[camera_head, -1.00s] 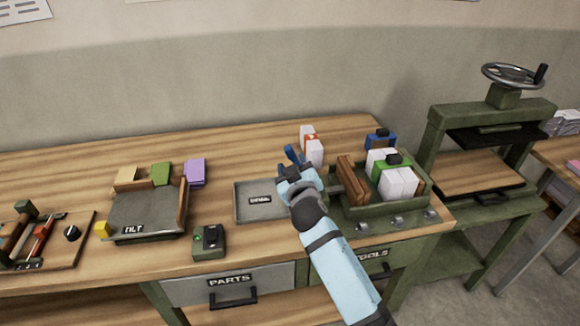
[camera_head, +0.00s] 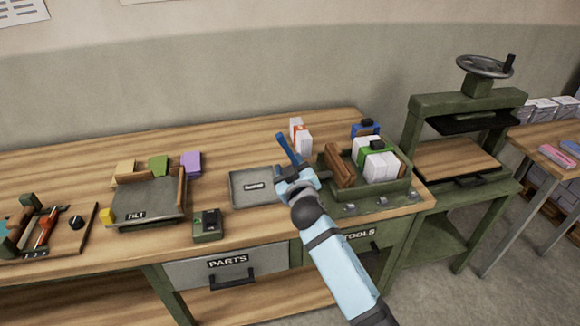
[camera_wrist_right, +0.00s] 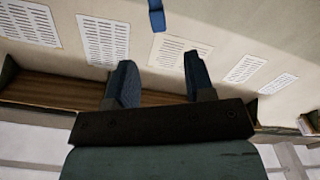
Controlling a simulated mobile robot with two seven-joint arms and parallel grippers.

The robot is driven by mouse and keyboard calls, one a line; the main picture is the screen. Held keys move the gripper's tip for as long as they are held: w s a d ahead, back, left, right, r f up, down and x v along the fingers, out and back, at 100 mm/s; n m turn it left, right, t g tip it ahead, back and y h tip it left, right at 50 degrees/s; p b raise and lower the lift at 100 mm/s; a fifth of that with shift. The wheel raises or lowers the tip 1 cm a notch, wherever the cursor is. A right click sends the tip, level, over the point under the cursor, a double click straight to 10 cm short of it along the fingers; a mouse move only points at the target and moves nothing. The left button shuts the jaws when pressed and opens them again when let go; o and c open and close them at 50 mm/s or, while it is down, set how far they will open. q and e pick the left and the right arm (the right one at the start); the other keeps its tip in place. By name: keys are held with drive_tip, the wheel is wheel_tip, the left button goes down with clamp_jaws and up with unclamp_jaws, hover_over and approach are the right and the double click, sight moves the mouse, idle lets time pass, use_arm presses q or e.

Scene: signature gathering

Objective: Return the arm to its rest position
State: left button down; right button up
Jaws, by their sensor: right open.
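My right arm comes in from the bottom of the head view, and its gripper (camera_head: 289,150) is raised over the bench beside the grey tray. The gripper is open and empty. In the right wrist view the two blue fingers (camera_wrist_right: 160,85) stand apart with nothing between them, and the wall with printed sheets (camera_wrist_right: 180,50) shows beyond. My left gripper is not in view.
A green bin (camera_head: 372,202) with white blocks and a brown piece stands right of the gripper. A grey tray (camera_head: 238,190), a tilt stand (camera_head: 150,200) and a small green box (camera_head: 207,232) lie left. A green press (camera_head: 470,98) stands at right.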

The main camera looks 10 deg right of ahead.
drive_tip(key=s+d+f+m+g+p, duration=0.1)
drive_tip(key=s+d+f+g, duration=0.1)
drive_tip(key=s+f, duration=0.5)
drive_tip(key=s+d+f+m+g+y+p, duration=0.1)
drive_tip(key=s+f, duration=0.6)
drive_tip(key=s, duration=1.1)
drive_tip(key=s+d+f+g+y+p, duration=0.1)
drive_tip(key=s+d+f+g, duration=0.3)
drive_tip(key=s+f, duration=0.3)
drive_tip(key=s, duration=0.5)
drive_tip(key=shift+s+d+f+m, duration=0.15)
drive_tip(key=shift+d+f+m, duration=0.2)
drive_tip(key=shift+f+m, duration=0.05)
